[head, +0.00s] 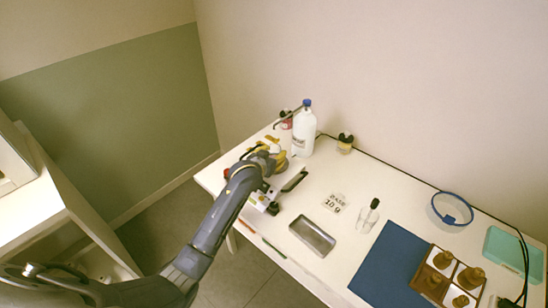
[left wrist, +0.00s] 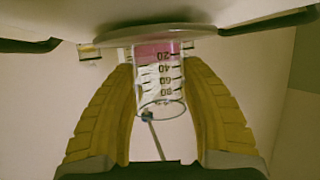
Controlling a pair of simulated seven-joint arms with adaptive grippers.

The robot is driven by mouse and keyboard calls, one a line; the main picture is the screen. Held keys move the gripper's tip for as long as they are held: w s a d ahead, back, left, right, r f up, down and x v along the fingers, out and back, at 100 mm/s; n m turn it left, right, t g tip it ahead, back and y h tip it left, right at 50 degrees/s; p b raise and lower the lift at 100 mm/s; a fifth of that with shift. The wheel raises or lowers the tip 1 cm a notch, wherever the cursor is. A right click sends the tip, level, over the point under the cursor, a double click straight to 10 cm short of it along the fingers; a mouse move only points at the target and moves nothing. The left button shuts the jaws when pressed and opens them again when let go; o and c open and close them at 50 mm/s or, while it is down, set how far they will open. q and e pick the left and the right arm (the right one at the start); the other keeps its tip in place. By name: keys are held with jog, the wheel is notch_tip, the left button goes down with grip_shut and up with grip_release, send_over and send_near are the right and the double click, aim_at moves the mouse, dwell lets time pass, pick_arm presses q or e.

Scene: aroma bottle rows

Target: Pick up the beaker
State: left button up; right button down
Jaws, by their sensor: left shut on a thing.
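The beaker (left wrist: 158,75) is clear, with dark volume marks and pink liquid, and shows in the left wrist view between two yellow ribbed fingers. My left gripper (left wrist: 160,68) is shut on its sides. In the head view my left gripper (head: 274,158) is at the back left of the table, beside the wash bottle. The beaker cannot be made out there behind the gripper and arm. From these frames I cannot tell whether its base touches the table. My right gripper is not in view.
A white wash bottle (head: 303,132) with a blue cap stands close by, with a dark-capped jar (head: 345,144) to its right. A metal tray (head: 312,236), a label card (head: 335,203) and a small clear bottle (head: 368,215) are nearer. A blue mat (head: 388,266) lies right.

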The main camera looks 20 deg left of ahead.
pick_arm(q)
jog(key=c, duration=0.4)
jog(key=shift+c, duration=0.3)
